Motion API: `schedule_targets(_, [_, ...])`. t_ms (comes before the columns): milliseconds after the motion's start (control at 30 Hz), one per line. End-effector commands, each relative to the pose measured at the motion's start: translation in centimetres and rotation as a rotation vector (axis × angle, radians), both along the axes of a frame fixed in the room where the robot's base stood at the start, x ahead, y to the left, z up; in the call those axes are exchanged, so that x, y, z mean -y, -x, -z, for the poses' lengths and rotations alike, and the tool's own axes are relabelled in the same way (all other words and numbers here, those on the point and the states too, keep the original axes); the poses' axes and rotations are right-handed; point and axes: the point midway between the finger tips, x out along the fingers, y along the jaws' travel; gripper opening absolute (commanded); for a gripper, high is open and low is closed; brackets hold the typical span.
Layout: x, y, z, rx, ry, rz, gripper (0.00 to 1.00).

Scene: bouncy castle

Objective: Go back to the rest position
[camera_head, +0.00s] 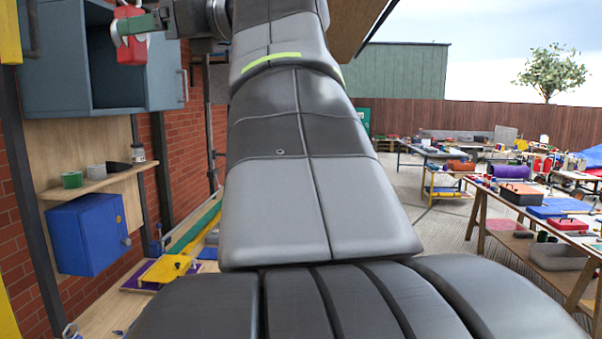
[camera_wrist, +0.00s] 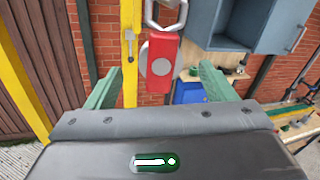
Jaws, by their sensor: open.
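My gripper (camera_wrist: 160,68) is open, with its two green fingers well apart in the wrist view. A red padlock-like block (camera_wrist: 164,66) with a grey round disc hangs from a metal link (camera_wrist: 167,12). In that view it shows between the fingers, with a gap on either side. In the head view, one green finger (camera_head: 142,23) crosses in front of the red block (camera_head: 131,48) at the top left. My arm is stretched forward and up and fills the middle of that view.
A grey-blue open cabinet (camera_head: 70,62) is on the left wall, above a wooden shelf (camera_head: 100,183) and a blue box (camera_head: 88,235). A yellow post (camera_wrist: 130,50) stands behind the red block. Cluttered tables (camera_head: 490,190) stand on the right, with paved floor between.

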Motion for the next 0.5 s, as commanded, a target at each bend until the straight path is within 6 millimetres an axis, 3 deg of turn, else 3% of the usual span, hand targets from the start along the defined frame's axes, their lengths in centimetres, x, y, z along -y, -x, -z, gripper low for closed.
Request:
schedule_targets(200, [-1.7,-0.6,-0.1,-0.002,0.0,-0.003,0.77])
schedule_targets(500, [-2.5,-0.9,0.0,-0.001,0.0,0.0,0.77])
